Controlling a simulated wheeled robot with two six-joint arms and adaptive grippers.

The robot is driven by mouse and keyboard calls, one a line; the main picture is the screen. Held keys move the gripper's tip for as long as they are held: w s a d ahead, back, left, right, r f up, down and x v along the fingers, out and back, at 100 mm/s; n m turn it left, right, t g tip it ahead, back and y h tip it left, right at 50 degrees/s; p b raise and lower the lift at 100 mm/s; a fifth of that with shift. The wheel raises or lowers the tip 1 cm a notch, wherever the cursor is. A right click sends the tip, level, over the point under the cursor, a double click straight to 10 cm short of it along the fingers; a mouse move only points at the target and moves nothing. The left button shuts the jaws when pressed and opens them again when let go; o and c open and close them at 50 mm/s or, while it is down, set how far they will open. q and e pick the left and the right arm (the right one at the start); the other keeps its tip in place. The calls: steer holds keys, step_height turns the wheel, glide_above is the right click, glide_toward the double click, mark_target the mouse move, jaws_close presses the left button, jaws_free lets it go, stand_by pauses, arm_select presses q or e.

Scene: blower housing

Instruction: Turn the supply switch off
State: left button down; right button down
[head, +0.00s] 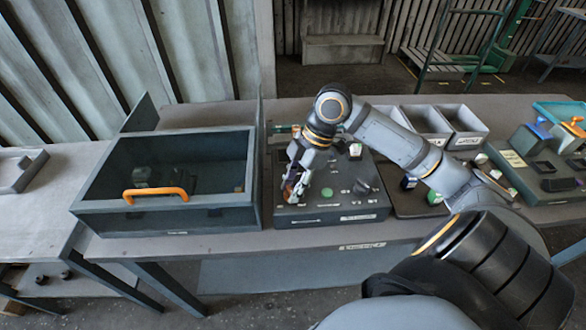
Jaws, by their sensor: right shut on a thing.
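A grey control panel (340,208) sits on the table, with a round green button, several small dark knobs and a white label on its front edge. My right gripper (291,192) points down at the left part of this panel. Its fingers are closed around a small dark part there, which looks like the supply switch. The fingers hide most of this part, so its position cannot be read. My left gripper is not in view.
A dark open box (98,206) with an orange handle (155,193) stands left of the panel. Grey bins (463,124) stand behind at right. Another panel (535,178) with blue and orange parts is at far right. A bare table strip runs along the front.

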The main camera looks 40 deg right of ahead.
steer(key=shift+w+r+n+g, duration=0.15)
steer(key=shift+n+g, duration=0.15)
steer(key=shift+n, duration=0.5)
steer(key=shift+n+p, duration=0.4)
steer(key=shift+p, duration=0.15)
steer(key=n+g+p, duration=0.1)
steer(key=p, duration=0.1)
steer(key=shift+r+n+p, duration=0.1)
steer(key=shift+n+p, duration=0.2)
arm_select(q)
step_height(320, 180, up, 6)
steer(key=p, duration=0.1)
steer(key=shift+p, duration=0.3)
arm_select(e)
steer(key=shift+f+n, duration=0.2)
steer(key=shift+n, duration=0.3)
steer(key=c, duration=1)
jaws_free()
